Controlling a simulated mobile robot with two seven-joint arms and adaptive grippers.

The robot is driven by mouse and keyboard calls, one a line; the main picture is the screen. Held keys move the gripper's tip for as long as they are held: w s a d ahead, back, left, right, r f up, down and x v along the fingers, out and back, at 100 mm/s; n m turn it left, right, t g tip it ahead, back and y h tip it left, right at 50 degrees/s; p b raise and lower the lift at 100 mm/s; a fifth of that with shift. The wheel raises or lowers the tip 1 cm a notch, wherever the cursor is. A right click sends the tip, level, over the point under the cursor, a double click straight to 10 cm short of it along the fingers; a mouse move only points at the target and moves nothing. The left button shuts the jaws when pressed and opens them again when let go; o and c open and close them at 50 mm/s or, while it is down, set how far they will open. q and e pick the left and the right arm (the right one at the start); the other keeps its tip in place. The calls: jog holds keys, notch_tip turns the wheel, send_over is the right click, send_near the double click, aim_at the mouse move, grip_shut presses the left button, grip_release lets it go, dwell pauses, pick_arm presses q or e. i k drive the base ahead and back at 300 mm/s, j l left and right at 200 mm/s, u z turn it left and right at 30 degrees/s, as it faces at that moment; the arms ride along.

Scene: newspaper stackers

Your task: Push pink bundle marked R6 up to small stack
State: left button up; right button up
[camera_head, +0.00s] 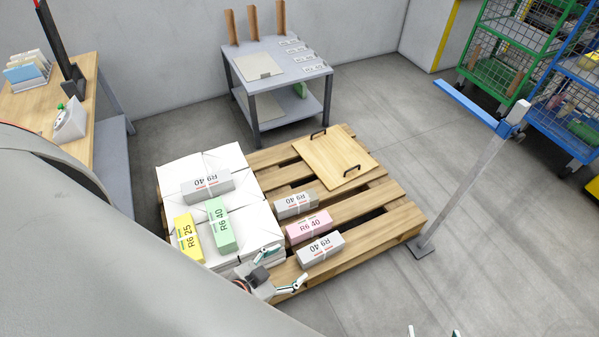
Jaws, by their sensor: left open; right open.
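The pink bundle marked R6 40 (309,228) lies on the slats of the wooden pallet (405,222), between a grey bundle marked R9 40 (296,204) behind it and a whiter bundle marked R9 40 (320,249) in front. To its left is a low stack of white wrapped blocks (262,229), with a gap between. My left gripper (283,268) is open and empty at the pallet's front edge, left of the front bundle and clear of the pink one. Only the fingertips of my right gripper (433,332) show at the bottom edge, open.
Yellow (188,238), green (221,226) and grey (207,185) bundles lie on the white stack. A wooden board with handles (335,159) lies at the pallet's back. A post (465,175) stands right of the pallet. A grey table (276,66) stands behind.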

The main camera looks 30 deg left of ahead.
aim_at(302, 230)
jog(key=u, duration=0.75)
